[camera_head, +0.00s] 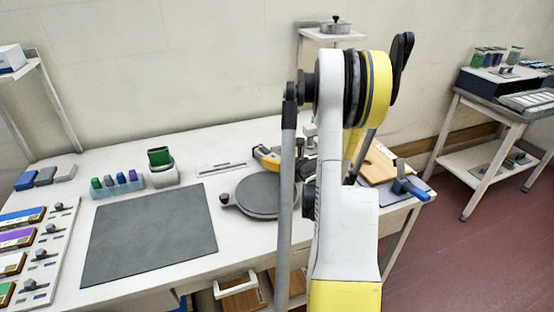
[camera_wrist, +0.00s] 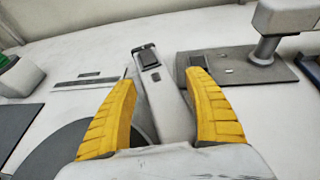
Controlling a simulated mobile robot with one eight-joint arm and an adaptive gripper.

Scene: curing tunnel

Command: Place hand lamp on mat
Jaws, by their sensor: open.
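A pale grey, long-bodied object with a black square end, apparently the hand lamp (camera_wrist: 172,108), lies on the white bench in the wrist view. My gripper (camera_wrist: 163,82) is open, with one yellow finger on each side of the lamp. Whether either finger touches it I cannot tell. The lamp's near end is hidden behind my gripper. In the head view my gripper (camera_head: 268,157) is low over the bench behind the round plate, partly hidden by my arm. The dark grey mat (camera_head: 150,235) lies flat and bare at the left front of the bench.
A round dark plate (camera_head: 262,194) lies between the mat and my arm. A stand with a flat grey base (camera_wrist: 235,68) is right of the lamp. A rack of coloured pieces (camera_head: 117,187) and a green-topped holder (camera_head: 163,173) stand behind the mat.

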